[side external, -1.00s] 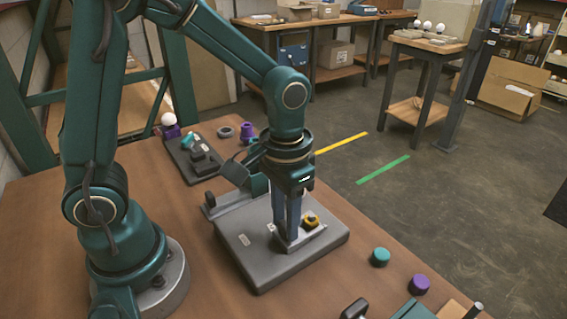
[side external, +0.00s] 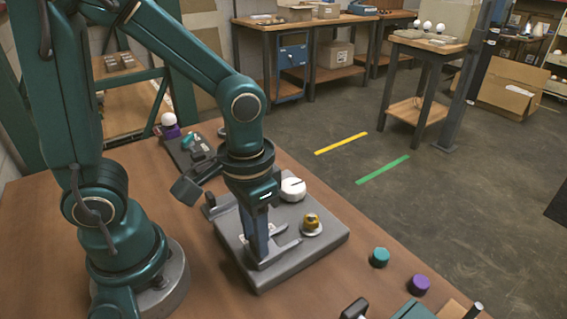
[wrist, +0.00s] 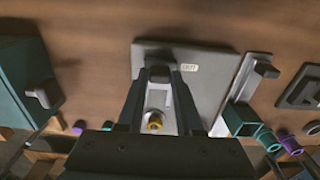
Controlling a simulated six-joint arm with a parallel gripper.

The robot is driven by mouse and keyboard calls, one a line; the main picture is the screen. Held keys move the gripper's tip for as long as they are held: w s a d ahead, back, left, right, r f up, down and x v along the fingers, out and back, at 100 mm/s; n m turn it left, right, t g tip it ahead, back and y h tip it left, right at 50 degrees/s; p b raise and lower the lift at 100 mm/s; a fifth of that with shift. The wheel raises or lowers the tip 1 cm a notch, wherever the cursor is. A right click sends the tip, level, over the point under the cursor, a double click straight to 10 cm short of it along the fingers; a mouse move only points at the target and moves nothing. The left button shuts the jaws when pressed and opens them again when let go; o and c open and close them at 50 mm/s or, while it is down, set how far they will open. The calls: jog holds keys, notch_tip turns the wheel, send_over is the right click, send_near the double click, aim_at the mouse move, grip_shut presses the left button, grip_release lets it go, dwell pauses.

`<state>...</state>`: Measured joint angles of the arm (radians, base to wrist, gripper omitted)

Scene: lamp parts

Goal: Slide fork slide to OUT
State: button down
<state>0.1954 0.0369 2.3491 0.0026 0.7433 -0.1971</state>
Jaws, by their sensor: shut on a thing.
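The grey fork slide (side external: 286,247) lies on the dark grey base plate (side external: 325,240), its prongs pointing toward a yellow-topped piece on a pale disc (side external: 311,224). The prongs look clear of that disc in the side view. My gripper (side external: 259,262) points down at the slide's rear end, near the plate's left edge. In the wrist view my gripper (wrist: 160,78) is shut on the slide's dark handle (wrist: 160,73). The OUT label (wrist: 189,67) is just beside the handle. The yellow piece (wrist: 155,121) shows between my fingers, partly hidden by my gripper body.
A white round part (side external: 293,189) sits at the plate's back. A teal cap (side external: 379,257) and a purple cap (side external: 420,285) stand on the table to the right. A dark tray (side external: 187,152) with small parts lies behind. Bare table surrounds the plate's front.

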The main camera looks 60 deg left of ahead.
jog(key=c, duration=0.6)
grip_release()
jog(key=shift+s, duration=0.2)
jog(key=shift+o, duration=0.2)
jog(key=shift+r, duration=2.55)
jog(key=shift+w+r, duration=0.1)
jog(key=shift+r, duration=0.05)
jog(key=shift+s+a+r+t, duration=0.2)
jog(key=shift+a+r+t, duration=0.45)
jog(key=shift+t, duration=0.25)
jog(key=shift+s+a+r+t, duration=0.25)
jog(key=shift+a+r+t, duration=0.25)
jog(key=shift+r+t, duration=0.3)
jog(key=shift+s+a+r+t, duration=0.2)
jog(key=shift+a+r+t, duration=0.4)
jog(key=shift+t, duration=0.4)
